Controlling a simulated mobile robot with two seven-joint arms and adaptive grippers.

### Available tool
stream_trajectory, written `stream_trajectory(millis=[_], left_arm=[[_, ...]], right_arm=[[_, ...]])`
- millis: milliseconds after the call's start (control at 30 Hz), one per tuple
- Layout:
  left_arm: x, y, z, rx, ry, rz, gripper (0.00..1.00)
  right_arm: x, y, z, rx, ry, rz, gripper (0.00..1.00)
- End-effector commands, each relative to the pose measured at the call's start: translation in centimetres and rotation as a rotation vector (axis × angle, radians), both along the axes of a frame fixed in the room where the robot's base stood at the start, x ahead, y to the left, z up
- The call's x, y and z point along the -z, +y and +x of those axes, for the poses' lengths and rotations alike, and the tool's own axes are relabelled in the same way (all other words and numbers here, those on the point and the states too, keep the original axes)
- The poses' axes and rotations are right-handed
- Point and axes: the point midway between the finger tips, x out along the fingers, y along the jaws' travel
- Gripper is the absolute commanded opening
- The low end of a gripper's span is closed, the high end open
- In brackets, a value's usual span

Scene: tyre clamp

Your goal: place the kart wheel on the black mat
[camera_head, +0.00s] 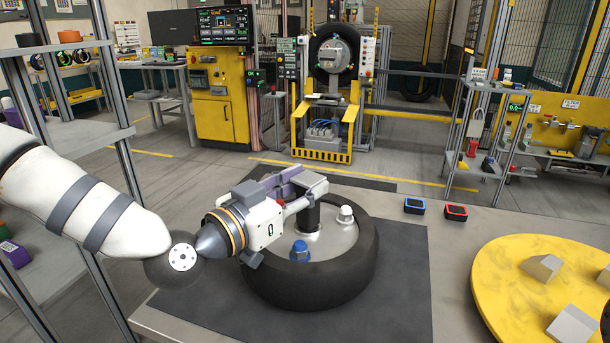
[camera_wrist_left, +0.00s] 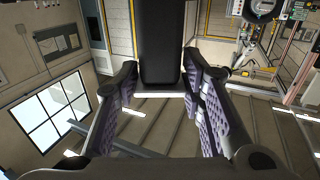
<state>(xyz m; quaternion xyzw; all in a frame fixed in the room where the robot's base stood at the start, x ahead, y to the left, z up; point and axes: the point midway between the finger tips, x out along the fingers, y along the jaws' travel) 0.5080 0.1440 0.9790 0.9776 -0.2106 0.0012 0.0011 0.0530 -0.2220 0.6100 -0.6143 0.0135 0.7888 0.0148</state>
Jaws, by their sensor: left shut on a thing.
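The kart wheel (camera_head: 362,262), a black tyre with a silver disc and a black centre post, lies flat at the black mat (camera_head: 405,315) on the table. I cannot tell whether its underside touches the mat. A blue cap and a silver cap stand on its disc. My left gripper (camera_head: 305,190), reaching in from the left above the wheel, is shut on the top of the post. In the left wrist view, the black post (camera_wrist_left: 160,45) shows between the purple-padded fingers of my left gripper (camera_wrist_left: 162,100). My right gripper is not in view.
A yellow round plate (camera_head: 500,262) with grey blocks lies at the table's right. A blue-edged device (camera_head: 414,206) and a red-edged device (camera_head: 456,212) sit beyond the mat. A metal shelf (camera_head: 85,140) stands at left. A yellow-framed machine (camera_head: 325,155) stands behind the table.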

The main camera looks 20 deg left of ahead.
Motion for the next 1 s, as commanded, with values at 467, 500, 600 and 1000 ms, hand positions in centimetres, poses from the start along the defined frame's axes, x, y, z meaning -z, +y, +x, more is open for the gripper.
stream_trajectory(millis=[467,500,600,1000], left_arm=[[-0.2,0.0,-0.1,0.001,-0.004,0.001,0.56],[-0.2,0.0,-0.1,0.001,-0.003,0.001,0.56],[-0.2,0.0,-0.1,0.001,-0.003,0.001,0.56],[-1.2,3.0,-6.7,-0.002,-0.014,-0.002,0.56]], right_arm=[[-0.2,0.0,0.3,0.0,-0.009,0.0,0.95],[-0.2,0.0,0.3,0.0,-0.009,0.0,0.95],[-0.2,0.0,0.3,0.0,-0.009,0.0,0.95],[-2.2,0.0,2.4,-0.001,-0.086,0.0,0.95]])
